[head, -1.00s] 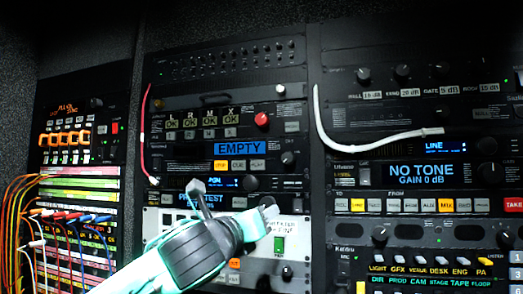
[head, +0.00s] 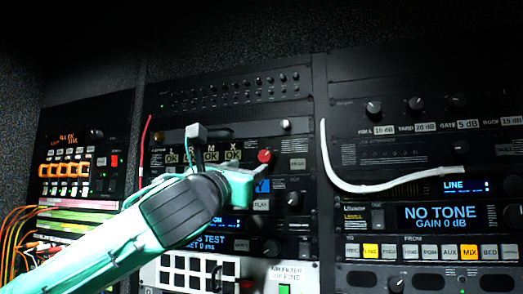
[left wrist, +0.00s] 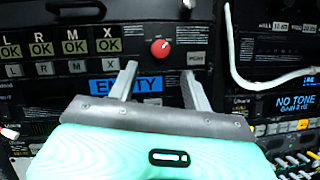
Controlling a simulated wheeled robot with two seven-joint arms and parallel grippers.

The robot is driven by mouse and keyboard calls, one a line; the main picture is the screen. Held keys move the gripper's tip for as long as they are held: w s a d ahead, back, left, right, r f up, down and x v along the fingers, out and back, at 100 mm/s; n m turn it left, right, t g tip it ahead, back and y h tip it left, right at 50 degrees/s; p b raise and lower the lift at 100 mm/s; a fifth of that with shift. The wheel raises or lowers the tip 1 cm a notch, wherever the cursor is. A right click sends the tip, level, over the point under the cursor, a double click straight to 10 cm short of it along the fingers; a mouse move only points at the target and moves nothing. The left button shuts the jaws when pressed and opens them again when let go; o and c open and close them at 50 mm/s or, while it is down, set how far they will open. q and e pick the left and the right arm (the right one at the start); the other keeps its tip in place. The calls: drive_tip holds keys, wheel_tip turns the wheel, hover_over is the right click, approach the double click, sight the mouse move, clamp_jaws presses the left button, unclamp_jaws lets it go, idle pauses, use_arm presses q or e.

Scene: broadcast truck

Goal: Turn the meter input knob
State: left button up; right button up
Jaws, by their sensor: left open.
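A round red knob (head: 265,156) sits on a black panel, right of the L R M X row of OK tiles (head: 202,156). I cannot read a label that names it as the meter input. My left gripper (head: 230,150) is open and empty in front of this panel, its right finger close to the red knob. In the left wrist view, the knob (left wrist: 160,49) appears just beyond and between the two open fingertips (left wrist: 158,68). Whether a finger touches it I cannot tell. The knob's face is clear in the wrist view. My right gripper is not in view.
A blue EMPTY display (left wrist: 125,85) lies below the knob, partly hidden by my fingers. A white cable (head: 345,182) loops on the right rack, and a thin red cable (head: 143,140) hangs at left. Orange patch cables (head: 12,230) stick out at lower left.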

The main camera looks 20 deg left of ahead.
sight(264, 159)
use_arm(q)
drive_tip(key=p+x, duration=0.3)
drive_tip(key=x, duration=0.3)
drive_tip(key=shift+w+d+r, duration=0.1)
drive_tip(key=shift+w+r, duration=0.05)
drive_tip(key=shift+r, duration=0.05)
drive_tip(key=shift+p+x, duration=0.35)
drive_tip(key=shift+x, duration=0.5)
drive_tip(key=shift+f, duration=0.2)
drive_tip(key=c, duration=1)
